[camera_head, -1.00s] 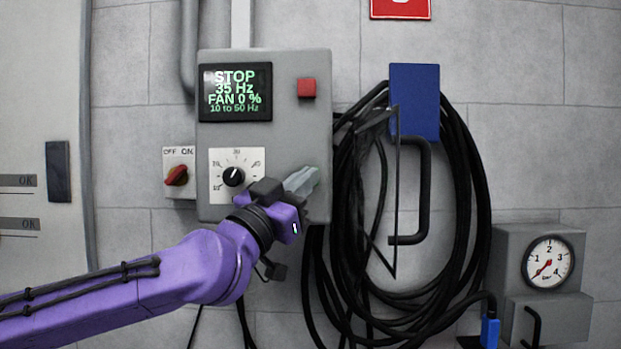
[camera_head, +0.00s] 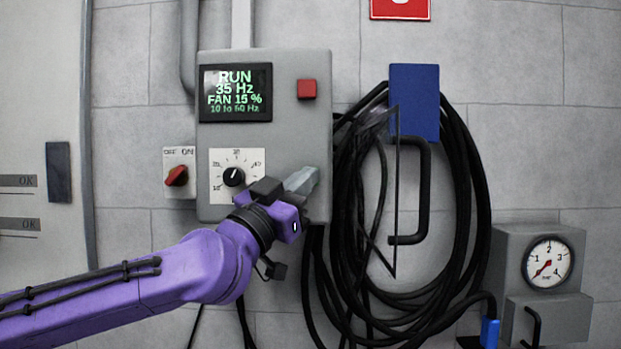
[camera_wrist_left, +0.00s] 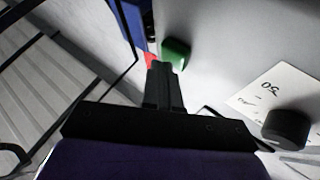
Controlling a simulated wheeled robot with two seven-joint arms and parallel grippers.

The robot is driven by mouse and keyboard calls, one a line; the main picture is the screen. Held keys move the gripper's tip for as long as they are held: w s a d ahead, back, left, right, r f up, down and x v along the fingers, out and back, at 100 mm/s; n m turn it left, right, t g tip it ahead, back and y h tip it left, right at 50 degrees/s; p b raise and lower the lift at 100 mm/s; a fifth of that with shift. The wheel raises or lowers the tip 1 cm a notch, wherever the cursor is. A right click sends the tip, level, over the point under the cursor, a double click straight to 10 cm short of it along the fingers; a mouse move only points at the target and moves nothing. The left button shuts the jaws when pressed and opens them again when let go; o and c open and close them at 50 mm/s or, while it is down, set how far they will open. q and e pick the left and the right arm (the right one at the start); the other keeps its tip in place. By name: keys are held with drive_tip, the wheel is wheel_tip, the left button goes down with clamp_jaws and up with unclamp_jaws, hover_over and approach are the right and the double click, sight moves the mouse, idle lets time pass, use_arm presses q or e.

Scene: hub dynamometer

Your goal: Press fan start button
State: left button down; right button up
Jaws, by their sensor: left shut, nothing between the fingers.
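The grey control box (camera_head: 285,130) hangs on the wall. Its display (camera_head: 235,92) reads RUN, 35 Hz, FAN 15 %. A green button (camera_wrist_left: 176,52) shows on the panel in the left wrist view; my gripper hides it in the head view. My left gripper (camera_head: 304,180) is shut and empty, in front of the panel's lower right. In the wrist view its fingertips (camera_wrist_left: 160,68) are at the green button's edge; I cannot tell whether they touch it. My right gripper is not in view.
A square red button (camera_head: 307,89) is at the panel's upper right, and a dial knob (camera_head: 234,177) is left of my gripper. A red OFF/ON switch (camera_head: 177,175) is further left. Black cables (camera_head: 465,190) hang to the right, near a gauge (camera_head: 548,262).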

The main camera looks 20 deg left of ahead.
use_arm(q)
drive_tip(key=shift+s+d, duration=0.15)
drive_tip(key=shift+s, duration=0.3)
drive_tip(key=s+d, duration=0.1)
drive_tip(key=s, duration=0.4)
drive_tip(key=shift+s+d, duration=0.3)
drive_tip(key=shift+s, duration=0.1)
idle(0.4)
